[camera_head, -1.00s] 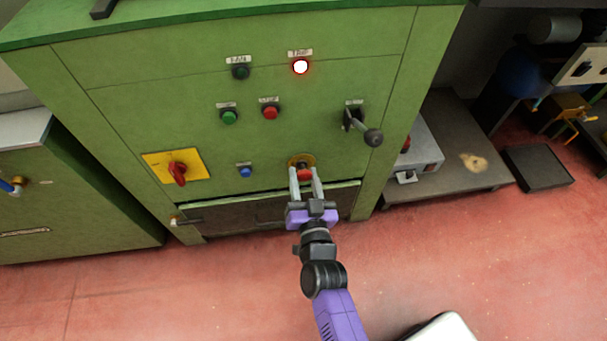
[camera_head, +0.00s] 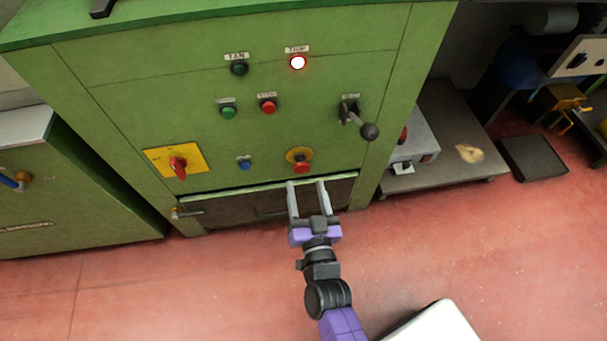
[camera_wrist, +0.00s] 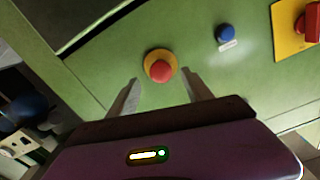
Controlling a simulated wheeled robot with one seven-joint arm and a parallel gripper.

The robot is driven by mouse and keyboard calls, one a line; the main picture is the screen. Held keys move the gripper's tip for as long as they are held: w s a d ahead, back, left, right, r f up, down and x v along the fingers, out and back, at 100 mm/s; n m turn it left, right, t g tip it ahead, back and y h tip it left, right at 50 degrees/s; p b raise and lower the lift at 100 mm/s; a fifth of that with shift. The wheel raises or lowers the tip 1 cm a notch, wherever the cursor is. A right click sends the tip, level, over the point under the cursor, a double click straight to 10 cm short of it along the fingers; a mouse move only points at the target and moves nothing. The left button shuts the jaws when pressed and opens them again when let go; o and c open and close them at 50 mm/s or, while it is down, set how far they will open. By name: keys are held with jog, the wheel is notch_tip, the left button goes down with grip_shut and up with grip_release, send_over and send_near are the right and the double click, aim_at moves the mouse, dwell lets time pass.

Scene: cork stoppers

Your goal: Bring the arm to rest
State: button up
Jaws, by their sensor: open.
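My gripper (camera_head: 307,185) is open and empty in the head view, its two fingers pointing at the green machine cabinet (camera_head: 130,115). It is just below and in front of the red mushroom button (camera_head: 302,167) on its yellow collar, apart from it. In the wrist view the red button (camera_wrist: 161,72) shows beyond and between the tips of my gripper (camera_wrist: 163,85). My purple and black arm reaches up from the bottom of the head view.
The cabinet carries a lit trip lamp (camera_head: 298,63), a lever with a black knob (camera_head: 368,131), a yellow plate with a red rotary switch (camera_head: 177,167) and a blue button (camera_head: 244,163). A low bench (camera_head: 450,160) stands right. Red floor (camera_head: 200,290) in front is clear.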

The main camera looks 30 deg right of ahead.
jog(key=shift+v, duration=1)
jog(key=s+d+r+n+g+y, duration=0.1)
jog(key=s+r+n+y, duration=0.1)
jog(key=s+r, duration=0.5)
jog(key=s+d+r+n+g+y, duration=0.1)
jog(key=s+r+n+y, duration=0.15)
jog(key=s, duration=0.85)
jog(key=s+d+r+n+y, duration=0.1)
jog(key=s+r+n, duration=0.1)
jog(key=s+r, duration=0.5)
notch_tip(320, 180, up, 29)
jog(key=s+p, duration=0.2)
jog(key=p, duration=2.8)
jog(key=shift+a+p, duration=0.3)
jog(key=shift+p, duration=0.1)
jog(key=shift+c, duration=0.2)
